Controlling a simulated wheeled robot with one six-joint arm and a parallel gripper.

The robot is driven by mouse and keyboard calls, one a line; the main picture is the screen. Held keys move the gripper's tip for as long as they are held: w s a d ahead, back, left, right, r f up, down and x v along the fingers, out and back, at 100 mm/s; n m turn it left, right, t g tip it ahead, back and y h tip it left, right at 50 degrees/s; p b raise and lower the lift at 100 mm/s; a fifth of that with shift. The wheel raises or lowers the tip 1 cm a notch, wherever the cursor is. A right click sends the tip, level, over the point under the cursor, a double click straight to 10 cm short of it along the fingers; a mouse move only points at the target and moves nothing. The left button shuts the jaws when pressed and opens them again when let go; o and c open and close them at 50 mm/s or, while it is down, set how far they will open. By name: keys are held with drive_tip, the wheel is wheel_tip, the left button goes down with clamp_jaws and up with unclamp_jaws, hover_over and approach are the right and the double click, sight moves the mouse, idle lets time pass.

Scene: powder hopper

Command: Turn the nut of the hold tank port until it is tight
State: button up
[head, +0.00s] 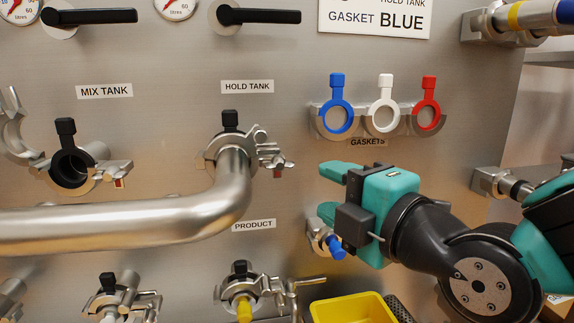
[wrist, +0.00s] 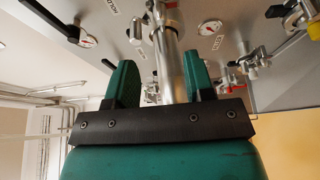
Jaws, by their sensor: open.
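The hold tank port (head: 212,150) is in the upper middle of the head view, under the HOLD TANK label. A thick steel pipe (head: 110,226) bends up into it, with a clamp around the joint and a black gasket tab above. The clamp's nut (head: 273,158) sits on its right side; how tight it is cannot be told. My gripper (head: 325,190) is open and empty, to the right of the nut and a little lower, apart from it, fingers pointing left. In the wrist view, the steel pipe shows beyond the open fingers (wrist: 160,72).
Blue, white and red gaskets (head: 384,105) hang on a rack above my gripper. The open mix tank port (head: 70,168) is at left. Clamped product fittings (head: 240,290) and a yellow bin (head: 352,308) are below. A small blue-ended valve (head: 335,247) sits close under my gripper.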

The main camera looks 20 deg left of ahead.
sight(286, 168)
drive_tip(key=p+x, duration=0.1)
drive_tip(key=x, duration=1)
clamp_jaws()
